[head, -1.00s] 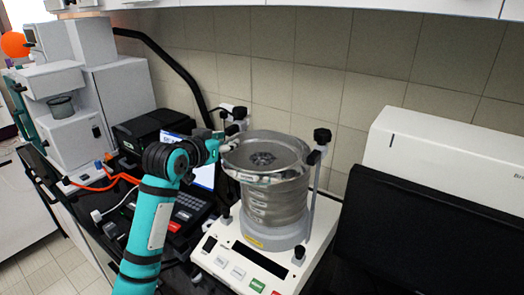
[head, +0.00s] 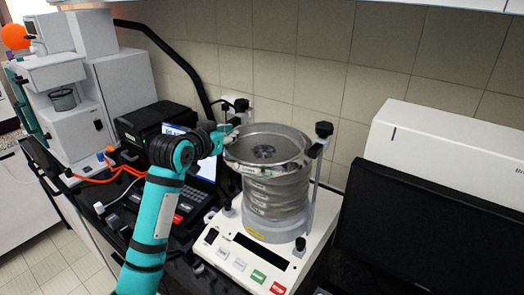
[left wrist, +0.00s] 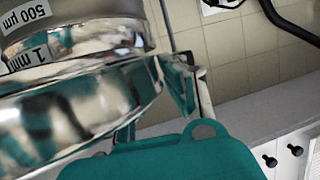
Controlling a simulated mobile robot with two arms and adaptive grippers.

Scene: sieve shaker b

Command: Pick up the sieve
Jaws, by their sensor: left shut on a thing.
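The sieve is the wide, shiny metal top piece (head: 240,168) of a round stack on the white shaker (head: 238,270). It is open at the top, and its inside shows a dark round patch. My left gripper (head: 226,142) is at the left side of its rim and shut on it. In the left wrist view, the shiny sieve (left wrist: 75,110) fills the left side, touching or very near the gripper's fingers (left wrist: 183,85). The fingertips are partly hidden. I cannot tell a gap between the sieve and the stack below. My right gripper is out of view.
Lower sieves (head: 276,198) stand on the shaker, with labels 500 µm and 1 mm (left wrist: 30,55) in the left wrist view. Clamp rods with black knobs (head: 324,129) flank the stack. A black monitor (head: 430,235) is at the right. A tiled wall is behind.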

